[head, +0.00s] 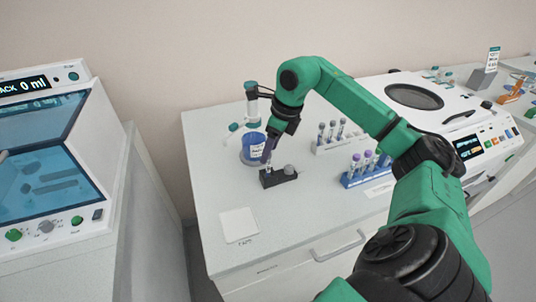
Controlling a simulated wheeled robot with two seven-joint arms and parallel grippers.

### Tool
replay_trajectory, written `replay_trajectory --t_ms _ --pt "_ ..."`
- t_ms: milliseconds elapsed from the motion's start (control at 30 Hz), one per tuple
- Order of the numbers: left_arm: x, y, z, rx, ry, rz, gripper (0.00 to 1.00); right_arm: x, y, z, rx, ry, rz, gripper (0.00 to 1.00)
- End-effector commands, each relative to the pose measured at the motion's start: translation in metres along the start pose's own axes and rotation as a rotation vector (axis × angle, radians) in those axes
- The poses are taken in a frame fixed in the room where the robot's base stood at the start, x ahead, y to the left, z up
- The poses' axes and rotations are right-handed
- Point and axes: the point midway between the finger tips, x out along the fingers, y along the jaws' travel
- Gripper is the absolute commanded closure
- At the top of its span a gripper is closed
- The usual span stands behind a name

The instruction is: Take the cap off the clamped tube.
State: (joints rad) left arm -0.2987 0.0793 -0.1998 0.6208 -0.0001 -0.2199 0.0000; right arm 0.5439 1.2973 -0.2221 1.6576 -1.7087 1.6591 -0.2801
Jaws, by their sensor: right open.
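A dark clamp block (278,178) with a grey knob sits on the white bench, left of the middle. My right gripper (267,159) points down at the left end of this block, its jaws open. A small purple patch shows at the jaws. The clamped tube and its cap are mostly hidden by the gripper, and I cannot tell whether the jaws touch the cap. A flat white square pad (240,225) lies empty near the bench's front left. My left gripper is not in view.
A blue container with a white label (255,150) stands just behind the gripper. A blue rack (352,182) of capped tubes and a paler rack (323,150) stand to the right, near my right arm. A white centrifuge-like machine (465,125) is farther right.

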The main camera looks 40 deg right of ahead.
Motion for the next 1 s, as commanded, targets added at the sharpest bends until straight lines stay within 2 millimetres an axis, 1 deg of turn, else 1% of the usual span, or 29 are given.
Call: replay_trajectory --t_ms 33,67,100,167,200,533,667,767,867,900,967,1000 --pt "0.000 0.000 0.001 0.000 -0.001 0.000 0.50 0.000 0.000 0.000 0.000 0.000 0.000 0.47" --pt "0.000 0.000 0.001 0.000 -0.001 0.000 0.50 0.000 0.000 0.000 0.000 0.000 0.000 0.59" --pt "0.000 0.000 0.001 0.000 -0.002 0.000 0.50 0.000 0.000 0.000 0.000 0.001 0.000 0.74" --pt "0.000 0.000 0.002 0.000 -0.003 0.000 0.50 0.000 0.000 0.000 0.000 0.001 0.000 0.97" --pt "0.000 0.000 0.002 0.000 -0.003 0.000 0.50 0.000 0.000 0.000 0.000 0.001 0.000 1.00" --pt "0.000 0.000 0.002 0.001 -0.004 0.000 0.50 -0.001 0.000 0.000 0.000 0.001 0.000 1.00" --pt "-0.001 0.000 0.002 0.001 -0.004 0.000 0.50 -0.008 0.000 0.002 0.000 -0.001 -0.001 1.00" --pt "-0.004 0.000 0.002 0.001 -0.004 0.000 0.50 -0.023 -0.001 0.007 0.001 -0.004 -0.001 1.00" --pt "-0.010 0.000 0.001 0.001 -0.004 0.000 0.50 -0.055 -0.001 0.017 -0.001 -0.010 -0.003 1.00" --pt "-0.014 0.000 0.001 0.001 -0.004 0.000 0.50 -0.071 0.000 0.021 -0.001 -0.011 -0.003 1.00" --pt "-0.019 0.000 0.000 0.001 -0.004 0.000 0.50 -0.095 0.000 0.028 -0.001 -0.011 -0.001 1.00" --pt "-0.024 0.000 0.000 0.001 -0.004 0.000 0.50 -0.110 0.000 0.032 -0.001 -0.010 -0.002 1.00"
